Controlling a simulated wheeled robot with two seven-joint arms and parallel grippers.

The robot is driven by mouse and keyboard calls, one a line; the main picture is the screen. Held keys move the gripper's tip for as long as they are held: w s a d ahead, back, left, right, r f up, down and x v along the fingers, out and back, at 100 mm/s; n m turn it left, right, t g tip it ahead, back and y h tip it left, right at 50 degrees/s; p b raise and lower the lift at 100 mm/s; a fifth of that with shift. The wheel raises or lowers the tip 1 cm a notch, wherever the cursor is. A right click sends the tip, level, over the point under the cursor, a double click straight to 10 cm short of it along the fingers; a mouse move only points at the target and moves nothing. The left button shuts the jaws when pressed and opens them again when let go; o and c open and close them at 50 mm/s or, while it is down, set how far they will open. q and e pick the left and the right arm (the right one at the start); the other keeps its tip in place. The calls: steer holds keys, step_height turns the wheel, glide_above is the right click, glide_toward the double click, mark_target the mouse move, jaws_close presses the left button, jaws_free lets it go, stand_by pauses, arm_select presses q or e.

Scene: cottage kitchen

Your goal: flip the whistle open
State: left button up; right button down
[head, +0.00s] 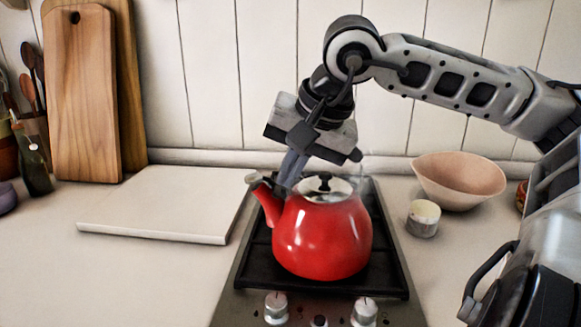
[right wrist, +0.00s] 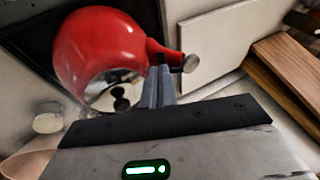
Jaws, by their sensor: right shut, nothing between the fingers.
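A red kettle (head: 322,240) with a shiny lid and black knob stands on the stove, its spout pointing left. The whistle (head: 252,178) is a small grey-dark cap at the spout's tip; I cannot tell whether it is flipped open. It also shows in the right wrist view (right wrist: 190,63), just beside my fingertips. My right gripper (head: 286,182) is shut and empty, pointing down just behind the spout, between whistle and lid. In the right wrist view its fingers (right wrist: 159,74) overlap the spout's edge; contact is unclear. My left gripper is not in view.
The kettle stands on a black stove top (head: 257,262) with knobs in front. A pale board (head: 160,203) lies left. Wooden boards (head: 82,95) lean on the back wall.

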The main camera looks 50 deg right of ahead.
steer(key=p+v, duration=0.1)
steer(key=v, duration=1.5)
